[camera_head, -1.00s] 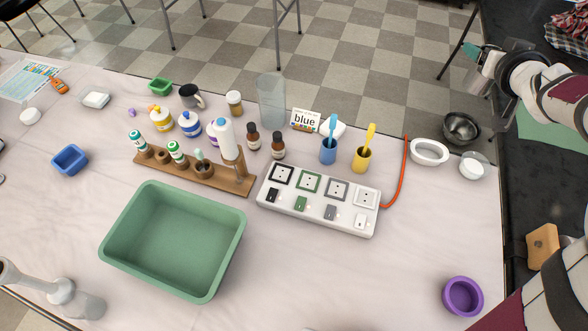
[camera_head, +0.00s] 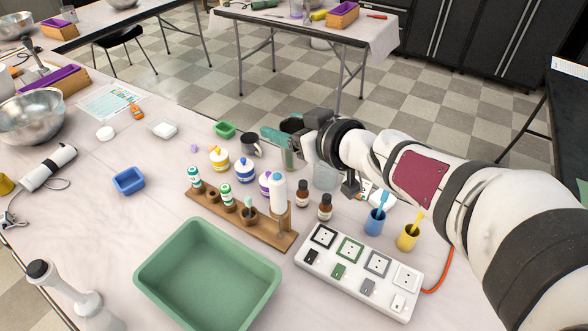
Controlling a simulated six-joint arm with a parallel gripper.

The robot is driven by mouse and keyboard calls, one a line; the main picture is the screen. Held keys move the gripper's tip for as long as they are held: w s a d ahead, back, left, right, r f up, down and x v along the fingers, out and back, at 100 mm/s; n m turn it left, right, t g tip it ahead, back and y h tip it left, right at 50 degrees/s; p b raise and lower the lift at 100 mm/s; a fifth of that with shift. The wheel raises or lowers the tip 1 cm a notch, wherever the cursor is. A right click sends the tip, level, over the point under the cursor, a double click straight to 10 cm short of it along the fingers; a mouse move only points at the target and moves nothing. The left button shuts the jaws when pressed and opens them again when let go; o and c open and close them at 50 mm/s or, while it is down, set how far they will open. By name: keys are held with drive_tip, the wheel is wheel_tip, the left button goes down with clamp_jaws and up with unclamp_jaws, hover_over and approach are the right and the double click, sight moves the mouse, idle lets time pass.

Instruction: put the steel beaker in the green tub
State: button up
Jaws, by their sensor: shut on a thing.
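The steel beaker (camera_head: 250,146), a dark grey cup with a handle, stands upright at the back of the table, behind the yellow and blue-lidded jars. My gripper (camera_head: 268,134) reaches in from the right, with its teal fingers at the beaker's right side. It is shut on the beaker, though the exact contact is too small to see. The large green tub (camera_head: 152,262) is at the front, with its visible inside empty and its lower edge cut off by the picture.
The wooden bottle rack (camera_head: 270,232) stands between the beaker and the tub. Brown dropper bottles (camera_head: 325,207), a clear container (camera_head: 326,176) and a socket strip (camera_head: 352,284) are right of it. A small green tub (camera_head: 224,129) sits left of the beaker. Table left of the rack is fairly clear.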

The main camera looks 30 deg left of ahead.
drive_tip(key=s+a+n+g+y, duration=0.1)
drive_tip(key=s+a+n+g, duration=0.5)
drive_tip(key=s, duration=0.8)
drive_tip(key=m+t, duration=0.1)
drive_tip(key=m, duration=0.1)
hover_over(172, 254)
drive_tip(key=d, duration=0.4)
wheel_tip(172, 254, down, 25)
drive_tip(key=shift+a+f, duration=0.15)
drive_tip(key=shift+f, duration=0.95)
drive_tip(key=shift+a+f, duration=0.1)
drive_tip(key=shift+f, duration=0.95)
drive_tip(key=o, duration=1.4)
drive_tip(key=shift+f, duration=0.1)
